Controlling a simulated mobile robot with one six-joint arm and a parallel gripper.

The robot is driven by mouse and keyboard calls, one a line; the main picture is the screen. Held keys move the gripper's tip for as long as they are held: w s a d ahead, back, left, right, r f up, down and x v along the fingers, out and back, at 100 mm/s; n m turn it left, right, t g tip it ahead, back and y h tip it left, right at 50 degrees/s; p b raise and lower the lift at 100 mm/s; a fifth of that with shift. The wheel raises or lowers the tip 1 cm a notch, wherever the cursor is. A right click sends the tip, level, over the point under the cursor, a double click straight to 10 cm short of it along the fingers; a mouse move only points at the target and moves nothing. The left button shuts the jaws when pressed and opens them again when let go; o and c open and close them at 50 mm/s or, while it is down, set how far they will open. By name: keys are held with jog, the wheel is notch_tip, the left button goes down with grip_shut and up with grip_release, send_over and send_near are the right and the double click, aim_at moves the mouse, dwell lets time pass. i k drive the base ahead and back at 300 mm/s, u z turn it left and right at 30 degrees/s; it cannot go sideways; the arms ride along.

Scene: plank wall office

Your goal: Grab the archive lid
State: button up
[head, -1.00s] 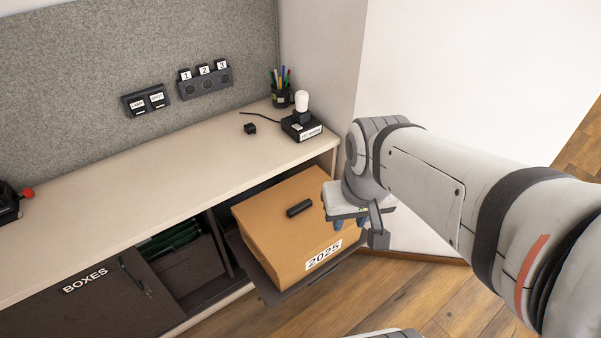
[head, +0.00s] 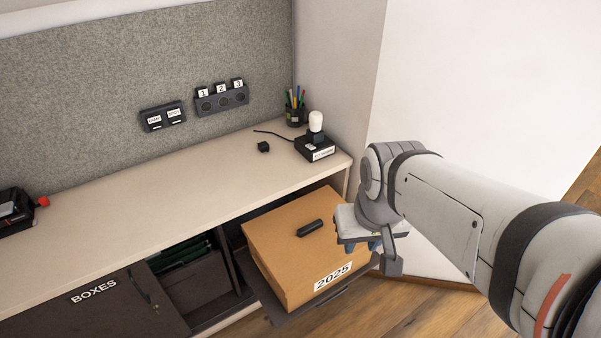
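The archive box (head: 299,285) is brown cardboard with a "2025" label on its front. It sits on a dark pulled-out shelf (head: 270,305) under the counter. Its lid (head: 280,240) is on top, with a black handle (head: 310,227) in the middle. My gripper (head: 384,256) is to the right of the box, close to the lid's right edge in the picture. Bluish finger parts and a grey finger show below its body. I cannot tell whether it touches the lid or how far apart its fingers are.
A "BOXES" sliding door (head: 105,310) and hanging files (head: 190,270) are left of the box. Wooden floor shows in front.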

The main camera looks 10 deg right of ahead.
aim_at(295, 242)
jog(key=u, duration=2.3)
jog(key=k, duration=0.95)
jog(key=z, duration=1.85)
jog(key=i, duration=1)
jog(key=z, duration=0.1)
